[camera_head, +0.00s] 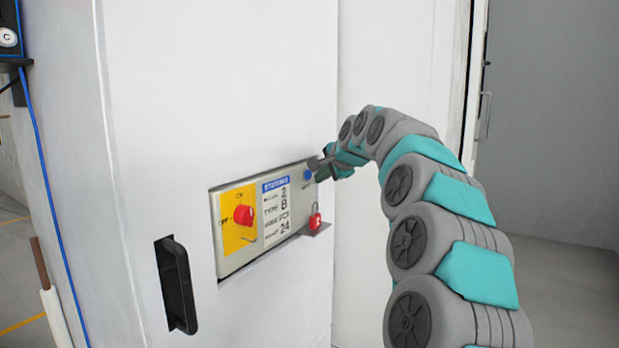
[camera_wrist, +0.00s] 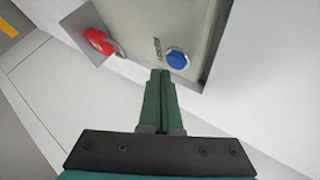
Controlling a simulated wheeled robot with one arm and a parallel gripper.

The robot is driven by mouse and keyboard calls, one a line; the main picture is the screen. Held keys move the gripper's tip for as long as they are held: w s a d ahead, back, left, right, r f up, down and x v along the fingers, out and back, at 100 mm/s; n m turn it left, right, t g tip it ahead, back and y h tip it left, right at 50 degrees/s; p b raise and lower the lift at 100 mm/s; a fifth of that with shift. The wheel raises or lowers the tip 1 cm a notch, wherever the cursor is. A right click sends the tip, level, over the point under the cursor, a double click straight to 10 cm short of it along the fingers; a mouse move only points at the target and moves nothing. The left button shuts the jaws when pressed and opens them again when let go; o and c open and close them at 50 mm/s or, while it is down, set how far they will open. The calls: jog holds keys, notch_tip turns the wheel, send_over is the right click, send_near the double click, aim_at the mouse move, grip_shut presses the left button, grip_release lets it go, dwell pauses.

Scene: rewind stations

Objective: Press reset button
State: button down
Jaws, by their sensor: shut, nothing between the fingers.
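The blue reset button (camera_head: 308,175) sits at the upper right of a beige control panel (camera_head: 247,262) on the white cabinet. In the wrist view the round blue button (camera_wrist: 177,59) is just beyond and slightly right of my fingertips, with a partly readable label to its left. My gripper (camera_head: 318,170) is at the panel's right edge, close to the button. In the wrist view my gripper (camera_wrist: 160,73) has its two green fingers together with nothing between them. I cannot tell whether the tips touch the panel.
A red padlock (camera_head: 315,221) sits on a small ledge below the button; it also shows in the wrist view (camera_wrist: 100,41). A red rotary switch (camera_head: 243,215) on a yellow plate is at the panel's left. A black handle (camera_head: 176,285) stands out at lower left.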

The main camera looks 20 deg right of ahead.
jog(key=s+d, duration=0.1)
jog(key=s, duration=0.1)
jog(key=s+d+b, duration=0.1)
jog(key=s+d, duration=0.1)
dwell(0.7)
dwell(0.6)
jog(key=s+a+f+n+g+y, duration=0.1)
jog(key=s+a+f+n+g, duration=0.3)
jog(key=s+a+f, duration=0.5)
jog(key=s+a+f+n+g+y, duration=0.1)
jog(key=s+a+f+n+g, duration=0.1)
jog(key=s+a+f+n, duration=0.5)
jog(key=s+a+f+n+g+h, duration=0.1)
jog(key=s+f, duration=0.4)
jog(key=s, duration=0.6)
jog(key=s+a+f+n+g+h, duration=0.1)
jog(key=s+f+g, duration=0.3)
jog(key=s, duration=0.7)
jog(key=s+a+f+n+g, duration=0.2)
jog(key=s+a+f+n, duration=0.1)
jog(key=s+f, duration=0.5)
jog(key=s, duration=0.3)
jog(key=shift+s+h, duration=0.25)
jog(key=shift+h, duration=0.15)
